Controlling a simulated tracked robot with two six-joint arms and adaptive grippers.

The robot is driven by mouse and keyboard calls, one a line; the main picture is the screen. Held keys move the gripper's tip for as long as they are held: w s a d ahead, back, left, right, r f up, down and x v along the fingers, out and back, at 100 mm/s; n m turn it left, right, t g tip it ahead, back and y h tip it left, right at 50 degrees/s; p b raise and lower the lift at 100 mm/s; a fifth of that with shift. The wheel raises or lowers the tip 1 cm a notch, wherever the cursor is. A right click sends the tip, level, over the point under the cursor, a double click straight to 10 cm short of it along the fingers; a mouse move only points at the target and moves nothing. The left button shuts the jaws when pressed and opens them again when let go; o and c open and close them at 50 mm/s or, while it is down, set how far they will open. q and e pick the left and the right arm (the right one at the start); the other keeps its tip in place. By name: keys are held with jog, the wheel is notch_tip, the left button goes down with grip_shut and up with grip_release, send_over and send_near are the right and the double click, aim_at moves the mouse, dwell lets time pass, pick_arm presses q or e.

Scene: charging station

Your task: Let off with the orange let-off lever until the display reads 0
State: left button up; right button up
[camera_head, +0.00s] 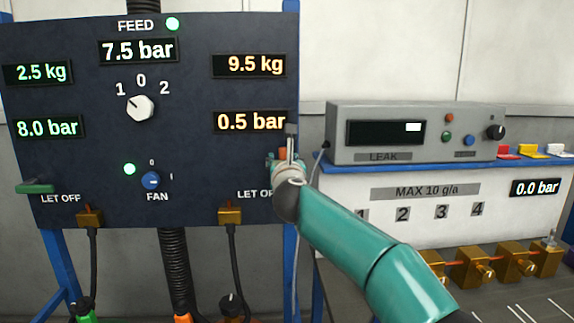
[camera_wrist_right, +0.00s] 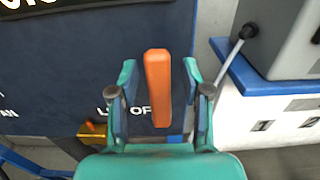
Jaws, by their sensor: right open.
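The orange let-off lever (camera_wrist_right: 158,88) stands between the two fingers of my right gripper (camera_wrist_right: 160,80) in the right wrist view. The fingers are apart, with a gap visible on each side of the lever. In the head view my right gripper (camera_head: 288,158) is at the panel's right edge and hides most of the lever. The orange pressure display (camera_head: 251,121) above it reads 0.5 bar. The orange weight display (camera_head: 249,66) reads 9.5 kg. My left gripper is not in view.
The dark panel (camera_head: 190,100) also carries a green lever (camera_head: 35,187), a feed knob (camera_head: 140,108) and a blue fan knob (camera_head: 150,181). The green pressure display (camera_head: 48,127) reads 8.0 bar. A grey leak tester (camera_head: 420,130) stands on the blue-edged bench just right of my right gripper.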

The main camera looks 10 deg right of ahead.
jog(key=shift+s, duration=0.1)
jog(key=s+a, duration=0.2)
jog(key=s, duration=0.9)
jog(key=shift+s, duration=0.3)
jog(key=shift+d+f, duration=0.1)
jog(key=shift+f, duration=0.1)
